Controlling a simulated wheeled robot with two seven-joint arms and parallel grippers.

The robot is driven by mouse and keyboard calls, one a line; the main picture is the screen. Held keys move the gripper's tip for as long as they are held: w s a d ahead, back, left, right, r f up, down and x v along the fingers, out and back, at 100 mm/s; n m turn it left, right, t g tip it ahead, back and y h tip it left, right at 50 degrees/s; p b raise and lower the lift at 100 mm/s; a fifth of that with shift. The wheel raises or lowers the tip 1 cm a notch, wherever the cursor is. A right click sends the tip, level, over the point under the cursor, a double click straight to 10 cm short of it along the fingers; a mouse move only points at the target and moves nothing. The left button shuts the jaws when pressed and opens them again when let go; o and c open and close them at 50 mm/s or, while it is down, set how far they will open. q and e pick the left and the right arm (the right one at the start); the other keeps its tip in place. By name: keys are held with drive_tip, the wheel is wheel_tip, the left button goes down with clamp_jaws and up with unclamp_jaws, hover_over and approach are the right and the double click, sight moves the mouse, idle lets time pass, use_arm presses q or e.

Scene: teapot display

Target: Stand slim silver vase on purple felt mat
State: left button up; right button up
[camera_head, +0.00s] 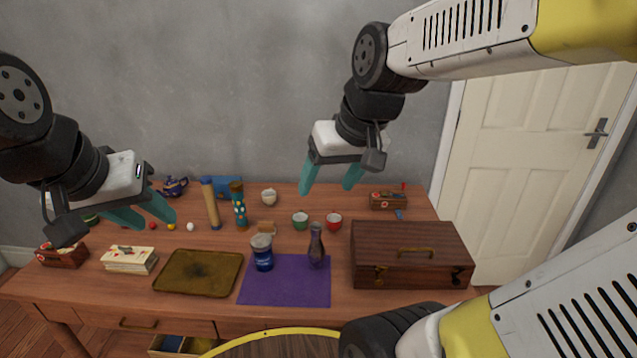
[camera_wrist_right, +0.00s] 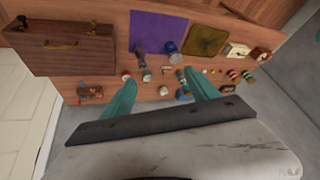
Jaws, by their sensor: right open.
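The slim silver vase (camera_head: 317,247) stands upright near the back right of the purple felt mat (camera_head: 285,293), its base appearing to be on the mat. In the right wrist view the vase (camera_wrist_right: 139,48) shows at the near edge of the mat (camera_wrist_right: 158,27). My right gripper (camera_head: 331,184) is open and empty, raised above the back of the table, apart from the vase. Its fingers (camera_wrist_right: 160,100) also show spread in the right wrist view. My left gripper (camera_head: 143,216) has its fingers apart and looks empty, raised over the table's left side.
A wooden case (camera_head: 411,258) is close on the right, a dark gold tray (camera_head: 198,274) on the left. Green (camera_head: 300,221) and red (camera_head: 334,221) cups stand behind. The mat's front is clear.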

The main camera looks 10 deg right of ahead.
drive_tip(key=shift+m+t, duration=0.4)
drive_tip(key=shift+t, duration=0.1)
drive_tip(key=s, duration=0.4)
drive_tip(key=shift+s+a+r, duration=0.2)
drive_tip(key=shift+a+r, duration=0.05)
drive_tip(key=shift+r, duration=0.1)
